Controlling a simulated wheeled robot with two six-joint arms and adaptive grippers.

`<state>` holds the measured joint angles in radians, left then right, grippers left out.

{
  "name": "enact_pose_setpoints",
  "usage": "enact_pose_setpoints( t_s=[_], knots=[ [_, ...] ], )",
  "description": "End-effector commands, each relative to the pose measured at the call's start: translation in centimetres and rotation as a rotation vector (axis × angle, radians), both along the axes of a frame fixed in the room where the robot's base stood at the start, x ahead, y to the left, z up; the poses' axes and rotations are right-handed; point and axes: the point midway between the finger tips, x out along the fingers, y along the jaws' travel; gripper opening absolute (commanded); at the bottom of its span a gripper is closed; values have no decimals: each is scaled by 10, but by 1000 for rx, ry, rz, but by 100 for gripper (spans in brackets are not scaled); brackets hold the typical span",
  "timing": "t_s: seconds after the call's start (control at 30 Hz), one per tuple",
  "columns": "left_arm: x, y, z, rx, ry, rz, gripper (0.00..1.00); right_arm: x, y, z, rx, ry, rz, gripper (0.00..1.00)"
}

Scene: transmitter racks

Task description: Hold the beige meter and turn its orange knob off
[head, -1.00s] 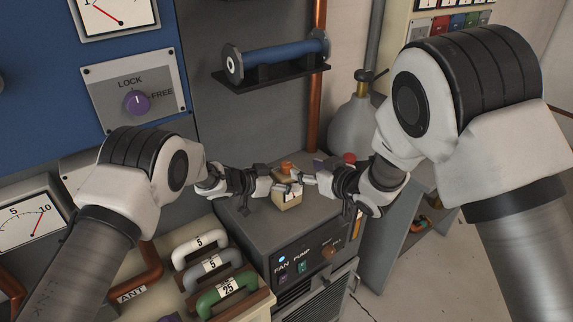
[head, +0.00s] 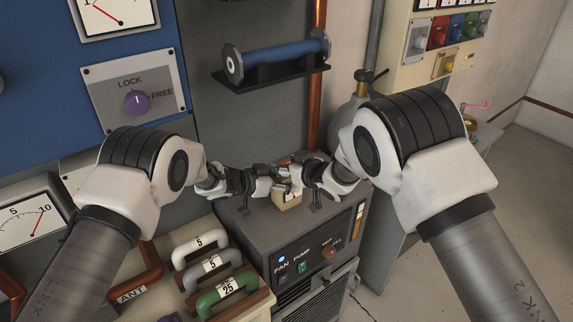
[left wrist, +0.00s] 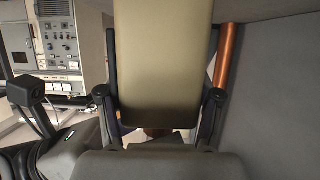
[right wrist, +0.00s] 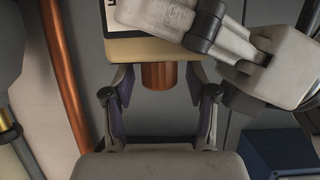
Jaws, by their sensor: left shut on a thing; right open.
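The beige meter (head: 288,203) stands on top of the grey cabinet. My left gripper (head: 283,190) is shut on it from the left; in the left wrist view the meter (left wrist: 163,60) fills the space between the two fingers. The orange knob (right wrist: 158,76) sticks out from the meter's end in the right wrist view. My right gripper (right wrist: 158,105) is open, with a finger on either side of the knob and visible gaps between. In the head view the right gripper's fingers largely cover the knob.
The grey cabinet (head: 325,240) has FAN and PUMP switches on its front. Several coloured handles (head: 212,264) stand in front at left. A copper pipe (head: 316,100) and a gas cylinder (head: 352,115) are behind. My left gripper's fingers cross close to the right one.

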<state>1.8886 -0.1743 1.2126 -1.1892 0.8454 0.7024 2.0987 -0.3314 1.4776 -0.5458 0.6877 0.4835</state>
Motion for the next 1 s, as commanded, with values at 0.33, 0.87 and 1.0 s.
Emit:
enact_pose_setpoints(
  t_s=[0.33, 0.87, 1.0],
  knots=[
    [-1, 0, -1, 2, 1, 0, 11, 0, 0, 0, 1, -1, 0, 0],
    [-1, -1, -1, 2, 1, -3, 11, 1, 0, 1, 4, -5, 157, 0],
    [-1, -1, -1, 2, 1, -3, 11, 2, -1, 1, 4, -6, 266, 0]
  ],
)
